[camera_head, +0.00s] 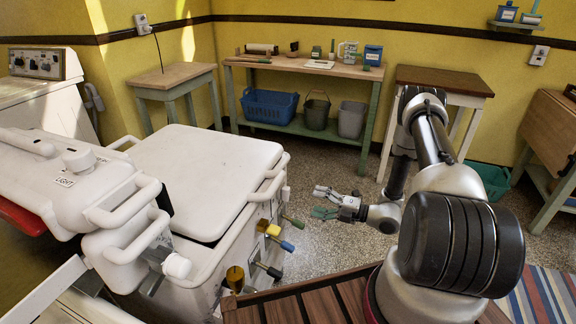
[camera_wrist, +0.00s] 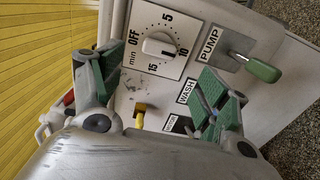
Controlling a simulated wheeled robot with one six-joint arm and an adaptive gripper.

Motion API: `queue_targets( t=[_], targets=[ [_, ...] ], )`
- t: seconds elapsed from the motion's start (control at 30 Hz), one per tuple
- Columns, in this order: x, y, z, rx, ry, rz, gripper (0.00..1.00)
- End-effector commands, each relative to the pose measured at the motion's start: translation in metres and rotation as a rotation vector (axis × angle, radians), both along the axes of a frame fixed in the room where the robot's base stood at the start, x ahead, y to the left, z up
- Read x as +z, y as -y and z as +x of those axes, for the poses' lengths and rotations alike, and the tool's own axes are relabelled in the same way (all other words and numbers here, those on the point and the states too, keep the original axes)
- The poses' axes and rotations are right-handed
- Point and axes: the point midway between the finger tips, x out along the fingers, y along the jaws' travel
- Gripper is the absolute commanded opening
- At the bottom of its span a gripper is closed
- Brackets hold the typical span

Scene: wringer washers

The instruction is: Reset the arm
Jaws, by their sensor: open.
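My gripper (camera_head: 325,203) is at the end of my arm, over the floor to the right of the white washer (camera_head: 205,165). It is open and holds nothing that I can see. In the wrist view my gripper's (camera_wrist: 158,88) two green-padded fingers stand apart in front of the washer's control panel. The panel shows a timer dial (camera_wrist: 160,44), a green-handled lever (camera_wrist: 262,70) beside the label PUMP, a WASH label (camera_wrist: 187,92) and a yellow knob (camera_wrist: 140,112). The fingers appear apart from the controls, but the exact gap is hard to tell.
The wringer head (camera_head: 75,175) stands at the left of the washer. Levers, one blue-handled (camera_head: 286,246), stick out from the washer's side. A wooden workbench (camera_head: 300,68) with a blue basket (camera_head: 268,106) is at the back wall. Speckled floor (camera_head: 325,165) lies clear between.

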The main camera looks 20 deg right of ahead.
Motion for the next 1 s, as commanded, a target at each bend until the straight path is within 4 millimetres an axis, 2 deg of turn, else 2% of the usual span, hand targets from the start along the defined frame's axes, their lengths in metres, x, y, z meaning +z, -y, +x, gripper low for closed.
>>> queue_targets(
  t=[0.17, 0.23, 0.27, 0.37, 0.43, 0.5, 0.6, 0.77, 1.0],
  targets=[
    [-0.002, 0.0, 0.0, 0.001, 0.064, -0.059, 0.75],
    [-0.008, -0.002, -0.007, 0.033, 0.129, -0.132, 0.75],
    [-0.011, -0.005, -0.014, 0.06, 0.157, -0.168, 0.75],
    [-0.022, -0.018, -0.055, 0.192, 0.258, -0.269, 0.75],
    [-0.02, -0.024, -0.086, 0.302, 0.346, -0.331, 0.75],
    [-0.005, -0.023, -0.112, 0.433, 0.481, -0.409, 0.75],
    [0.019, -0.018, -0.137, 0.592, 0.653, -0.489, 0.75],
    [0.062, -0.003, -0.167, 0.839, 0.938, -0.593, 0.75],
    [0.142, 0.033, -0.204, 1.282, 1.447, -0.722, 0.75]
  ],
)
